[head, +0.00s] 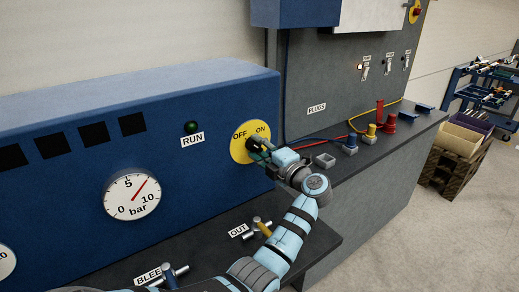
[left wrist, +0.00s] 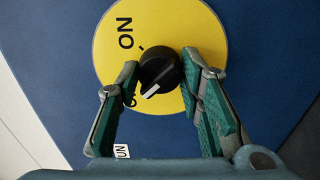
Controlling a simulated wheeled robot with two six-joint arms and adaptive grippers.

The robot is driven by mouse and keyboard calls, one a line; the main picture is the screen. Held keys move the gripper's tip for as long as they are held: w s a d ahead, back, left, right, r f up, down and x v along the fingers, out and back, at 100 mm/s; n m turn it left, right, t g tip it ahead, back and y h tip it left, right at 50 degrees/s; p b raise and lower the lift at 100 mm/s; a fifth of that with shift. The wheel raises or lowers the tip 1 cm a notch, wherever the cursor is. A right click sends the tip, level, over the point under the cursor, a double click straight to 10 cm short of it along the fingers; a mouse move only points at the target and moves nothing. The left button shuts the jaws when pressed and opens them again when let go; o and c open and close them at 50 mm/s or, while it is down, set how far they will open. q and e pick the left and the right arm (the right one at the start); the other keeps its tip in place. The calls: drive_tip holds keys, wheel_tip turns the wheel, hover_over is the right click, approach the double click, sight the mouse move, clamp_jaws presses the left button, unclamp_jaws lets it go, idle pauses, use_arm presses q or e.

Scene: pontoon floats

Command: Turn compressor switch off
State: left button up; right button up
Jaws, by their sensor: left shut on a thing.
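The compressor switch is a black knob with a white pointer line on a round yellow plate (head: 242,150), marked OFF and ON, on the blue panel. My left gripper (head: 260,146) is at the plate and covers much of the knob. In the left wrist view my left gripper (left wrist: 160,76) has its green-padded fingers on both sides of the black knob (left wrist: 158,68), shut on it. There the white pointer slants down-left, toward the lettering partly hidden by the left finger. ON reads clear at the upper left of the yellow plate (left wrist: 195,25). My right gripper is not in view.
The green RUN lamp (head: 191,127) looks dark. The pressure gauge (head: 132,194) needle points up-right, past 5. The OUT valve (head: 262,227) and BLEED valve (head: 170,274) stand below, close to my left arm. Coloured plugs (head: 389,123) are on the bench to the right.

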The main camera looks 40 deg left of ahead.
use_arm(q)
drive_tip(key=shift+r, duration=0.2)
drive_tip(key=o, duration=0.9)
drive_tip(key=shift+o, duration=1.4)
drive_tip(key=shift+w+a+f, duration=0.1)
drive_tip(key=shift+f, duration=0.05)
drive_tip(key=v, duration=0.7)
drive_tip(key=shift+d, duration=0.3)
drive_tip(key=shift+a, duration=0.15)
